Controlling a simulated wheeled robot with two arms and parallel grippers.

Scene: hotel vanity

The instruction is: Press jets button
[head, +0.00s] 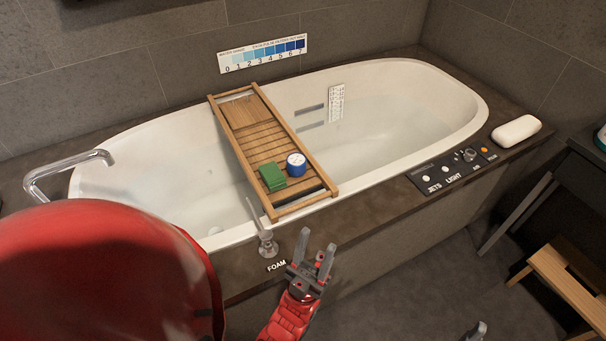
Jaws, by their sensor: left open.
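The dark control panel (453,168) lies on the tub surround at the right front. Its white round jets button (426,182) sits just above the label JETS, at the panel's left end. A second white button, the light button (445,169), is beside it to the right. My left gripper (316,246) is open and empty in front of the tub's front edge, near the FOAM label, well left of and apart from the jets button. The tip of what appears to be my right gripper (476,331) shows at the bottom edge; the rest is cut off.
A wooden caddy (244,121) with a green cloth (272,177) and a blue-white round item (296,164) spans the bathtub (405,85). A metal lever (266,243) stands by FOAM. A white soap-like block (516,131) lies right of the panel. A wooden stool (570,285) stands right.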

